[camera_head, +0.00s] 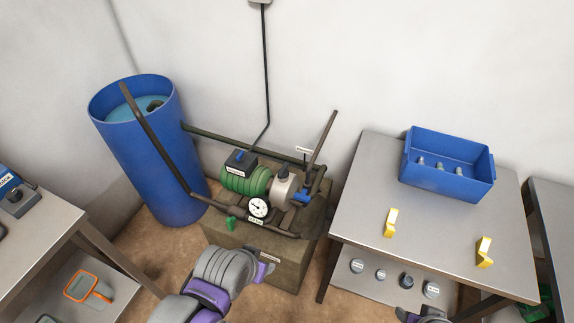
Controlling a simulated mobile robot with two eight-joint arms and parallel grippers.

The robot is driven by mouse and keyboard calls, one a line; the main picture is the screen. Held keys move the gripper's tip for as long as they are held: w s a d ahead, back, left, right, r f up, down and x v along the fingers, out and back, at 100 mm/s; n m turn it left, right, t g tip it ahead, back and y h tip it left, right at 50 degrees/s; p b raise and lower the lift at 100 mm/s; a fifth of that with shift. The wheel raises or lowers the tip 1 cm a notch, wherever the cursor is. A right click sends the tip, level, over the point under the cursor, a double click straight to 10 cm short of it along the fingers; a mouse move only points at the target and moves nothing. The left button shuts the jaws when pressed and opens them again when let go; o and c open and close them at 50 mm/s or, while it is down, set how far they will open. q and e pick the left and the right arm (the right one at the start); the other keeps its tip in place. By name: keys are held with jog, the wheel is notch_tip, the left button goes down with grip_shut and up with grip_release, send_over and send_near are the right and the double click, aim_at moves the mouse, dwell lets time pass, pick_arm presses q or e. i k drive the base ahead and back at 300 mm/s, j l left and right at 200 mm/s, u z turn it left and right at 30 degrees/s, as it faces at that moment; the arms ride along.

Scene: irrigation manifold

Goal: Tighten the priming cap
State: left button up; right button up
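The pump (246,181) has a green finned motor body and a silver housing, and sits on a block. A dark grey cap (283,171) stands on top of the silver housing and looks like the priming cap. I cannot tell how tightly it sits. My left gripper (264,268) is in front of the pump block, below and apart from the cap. Its fingers are mostly hidden by my arm. My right gripper (410,315) only just shows at the bottom edge, in front of the right table. Its fingers are not clear.
A pressure gauge (259,207), a blue valve (302,197) and dark pipes (160,143) surround the pump. A blue barrel (152,165) stands at left. The right table (358,190) holds a blue bin (447,178) and two yellow brackets (391,222). Several round caps (357,265) lie below it.

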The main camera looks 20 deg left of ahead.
aim_at(283, 172)
jog(key=i+j+z, duration=0.2)
jog(key=j, duration=0.15)
jog(key=i+j+z, duration=0.15)
jog(key=j, duration=0.25)
jog(key=i+j+z, duration=0.2)
jog(key=j, duration=0.2)
jog(key=k, duration=0.1)
